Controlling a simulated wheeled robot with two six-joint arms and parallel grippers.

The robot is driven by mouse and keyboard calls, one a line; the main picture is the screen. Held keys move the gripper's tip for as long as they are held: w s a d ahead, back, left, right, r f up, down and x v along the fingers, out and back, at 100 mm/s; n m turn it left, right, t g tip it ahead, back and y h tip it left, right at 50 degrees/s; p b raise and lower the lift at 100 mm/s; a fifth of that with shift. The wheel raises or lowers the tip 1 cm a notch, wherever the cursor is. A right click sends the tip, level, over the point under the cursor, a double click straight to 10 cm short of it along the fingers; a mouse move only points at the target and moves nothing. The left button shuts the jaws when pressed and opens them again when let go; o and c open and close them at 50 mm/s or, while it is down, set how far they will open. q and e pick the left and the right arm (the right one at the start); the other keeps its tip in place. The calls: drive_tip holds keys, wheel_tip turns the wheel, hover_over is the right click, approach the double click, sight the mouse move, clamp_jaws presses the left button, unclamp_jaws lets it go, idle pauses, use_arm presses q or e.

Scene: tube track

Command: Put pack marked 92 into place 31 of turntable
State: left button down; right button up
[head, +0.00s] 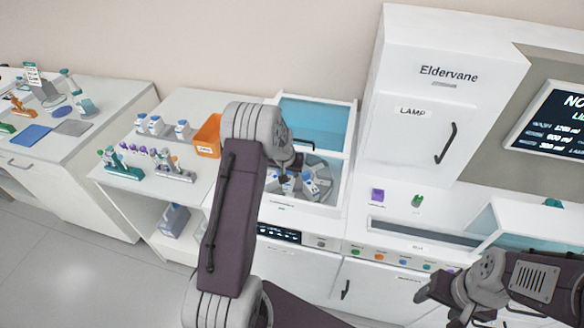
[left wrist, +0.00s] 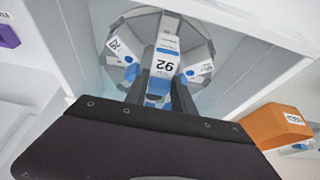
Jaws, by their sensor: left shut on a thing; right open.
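The pack marked 92 (left wrist: 164,62) is white with a blue band and a blue dot, and its label reads upside down in the left wrist view. My left gripper (left wrist: 163,92) is shut on it over the turntable (left wrist: 146,24). In the head view the left gripper (head: 292,166) reaches into the open-lidded machine, partly hidden by my arm. The turntable (head: 321,170) holds several white packs, one marked 29 (left wrist: 115,45). I cannot read the place numbers, nor tell whether pack 92 touches the turntable. My right gripper (head: 438,300) is open and empty at the lower right.
The machine's blue clear lid (head: 318,122) stands raised behind the turntable, and white walls surround it. An orange bin (head: 207,136) stands just left, beside white packs (head: 182,129) and tube racks (head: 175,173). A purple block (head: 377,195) sits on the right counter.

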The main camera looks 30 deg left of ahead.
use_arm(q)
drive_tip(key=shift+a+f, duration=0.25)
drive_tip(key=shift+a, duration=0.1)
drive_tip(key=shift+d+f+b, duration=0.4)
drive_tip(key=shift+f+b, duration=0.4)
drive_tip(key=f, duration=0.1)
drive_tip(key=f+b, duration=0.2)
drive_tip(key=shift+a, duration=0.25)
drive_tip(key=shift+d, duration=0.1)
use_arm(e)
wheel_tip(320, 180, down, 4)
drive_tip(key=shift+a+r, duration=0.1)
use_arm(q)
drive_tip(key=shift+f, duration=0.15)
use_arm(e)
drive_tip(key=shift+f, duration=0.2)
use_arm(q)
drive_tip(key=shift+f+b, duration=0.4)
drive_tip(key=shift+b, duration=0.15)
use_arm(e)
drive_tip(key=shift+f, duration=0.3)
use_arm(q)
drive_tip(key=shift+f, duration=0.15)
use_arm(e)
drive_tip(key=shift+f, duration=0.15)
